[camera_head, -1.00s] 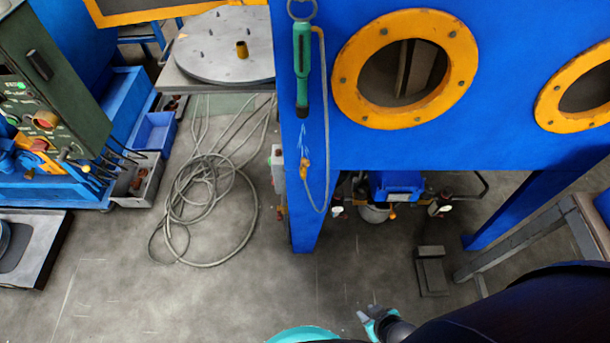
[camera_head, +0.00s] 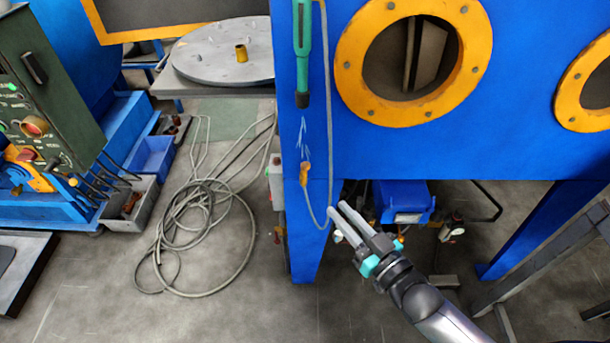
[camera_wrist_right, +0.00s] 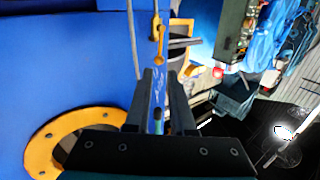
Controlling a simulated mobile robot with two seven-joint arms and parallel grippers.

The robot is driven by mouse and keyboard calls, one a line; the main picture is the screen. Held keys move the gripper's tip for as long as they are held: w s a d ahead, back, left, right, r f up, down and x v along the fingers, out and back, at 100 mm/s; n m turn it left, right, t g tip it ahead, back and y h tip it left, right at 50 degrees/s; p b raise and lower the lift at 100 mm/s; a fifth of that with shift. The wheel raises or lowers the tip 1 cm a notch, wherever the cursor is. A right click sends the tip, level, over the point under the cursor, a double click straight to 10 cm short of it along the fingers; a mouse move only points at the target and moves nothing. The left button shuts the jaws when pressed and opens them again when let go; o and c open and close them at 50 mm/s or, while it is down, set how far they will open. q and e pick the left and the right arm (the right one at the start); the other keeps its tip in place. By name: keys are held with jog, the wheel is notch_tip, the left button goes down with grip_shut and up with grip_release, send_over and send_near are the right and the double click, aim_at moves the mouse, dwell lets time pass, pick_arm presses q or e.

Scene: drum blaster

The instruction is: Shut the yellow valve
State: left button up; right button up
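The small yellow valve (camera_head: 305,174) is on the blue cabinet's front-left post, beside the thin grey hose. In the right wrist view, the yellow valve (camera_wrist_right: 159,50) shows ahead of the fingertips, roughly in line with the gap between them. My right gripper (camera_head: 338,209) is below and to the right of the valve in the head view, apart from it. Its two fingers are parallel with a gap between them, and nothing is held. The right gripper's fingers (camera_wrist_right: 162,88) also show open in the wrist view. My left gripper is out of view.
The blue cabinet (camera_head: 540,155) has round yellow-rimmed windows. A green-handled tool (camera_head: 302,55) hangs above the valve. A coiled cable (camera_head: 205,215) lies on the floor to the left. A blue container (camera_head: 402,200) is under the cabinet behind my right gripper.

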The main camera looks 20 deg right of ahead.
aim_at(305, 173)
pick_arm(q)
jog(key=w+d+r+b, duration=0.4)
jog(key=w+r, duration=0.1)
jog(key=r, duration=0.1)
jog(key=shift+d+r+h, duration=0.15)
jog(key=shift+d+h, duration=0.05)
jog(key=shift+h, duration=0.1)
pick_arm(e)
jog(key=shift+x, duration=6.95)
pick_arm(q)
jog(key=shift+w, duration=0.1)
pick_arm(e)
jog(key=shift+f, duration=0.15)
grip_shut()
